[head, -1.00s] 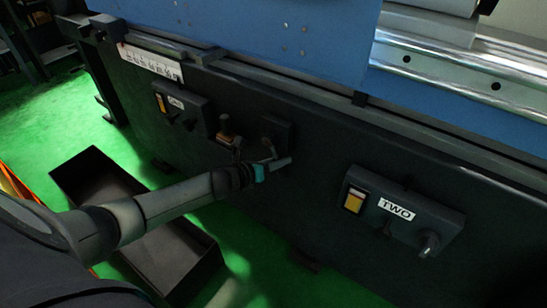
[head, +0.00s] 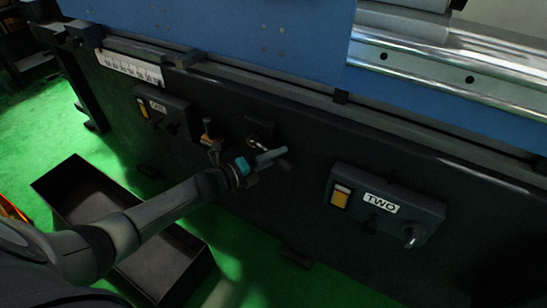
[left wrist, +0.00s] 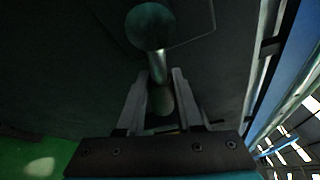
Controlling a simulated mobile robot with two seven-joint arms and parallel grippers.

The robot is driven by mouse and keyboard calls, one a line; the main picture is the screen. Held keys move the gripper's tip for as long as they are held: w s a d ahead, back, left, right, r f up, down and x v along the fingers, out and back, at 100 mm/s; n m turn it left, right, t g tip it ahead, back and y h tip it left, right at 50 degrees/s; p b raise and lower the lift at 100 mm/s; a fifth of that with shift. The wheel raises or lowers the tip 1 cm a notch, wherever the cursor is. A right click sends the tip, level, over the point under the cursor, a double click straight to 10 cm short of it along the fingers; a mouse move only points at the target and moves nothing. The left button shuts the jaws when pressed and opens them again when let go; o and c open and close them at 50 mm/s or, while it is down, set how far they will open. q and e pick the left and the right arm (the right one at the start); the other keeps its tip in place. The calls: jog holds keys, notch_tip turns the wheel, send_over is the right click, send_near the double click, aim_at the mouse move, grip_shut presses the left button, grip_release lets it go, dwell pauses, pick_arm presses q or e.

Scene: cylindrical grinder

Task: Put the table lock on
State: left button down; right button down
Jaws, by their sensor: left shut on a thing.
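The table lock shows in the left wrist view as a lever with a dark round knob (left wrist: 150,26) and a metal shaft (left wrist: 156,68). My left gripper (left wrist: 161,84) has a finger on either side of the shaft below the knob and is shut on it. In the head view my left gripper (head: 268,157) is at the machine's dark front, just below a small dark plate (head: 259,129). Most of the lever is hidden there by the gripper, so its exact angle cannot be told. My right gripper is out of view.
Another switch panel (head: 165,112) and an orange-tipped control (head: 208,131) are to the left. A black open tray (head: 60,180) lies on the green floor below my arm.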

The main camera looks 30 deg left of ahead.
pick_arm(q)
jog(key=shift+d+r, duration=0.1)
jog(key=shift+r, duration=0.1)
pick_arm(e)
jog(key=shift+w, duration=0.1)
pick_arm(q)
jog(key=c, duration=0.6)
grip_release()
jog(key=shift+o, duration=0.2)
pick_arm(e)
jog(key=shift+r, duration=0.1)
pick_arm(q)
jog(key=shift+s, duration=0.15)
jog(key=shift+s+a, duration=0.2)
jog(key=shift+s, duration=0.05)
jog(key=p+v, duration=0.5)
jog(key=v, duration=0.9)
jog(key=shift+s, duration=0.15)
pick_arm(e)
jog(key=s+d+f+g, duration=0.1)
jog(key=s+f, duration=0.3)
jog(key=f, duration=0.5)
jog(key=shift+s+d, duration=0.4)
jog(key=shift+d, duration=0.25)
pick_arm(q)
jog(key=shift+a, duration=0.1)
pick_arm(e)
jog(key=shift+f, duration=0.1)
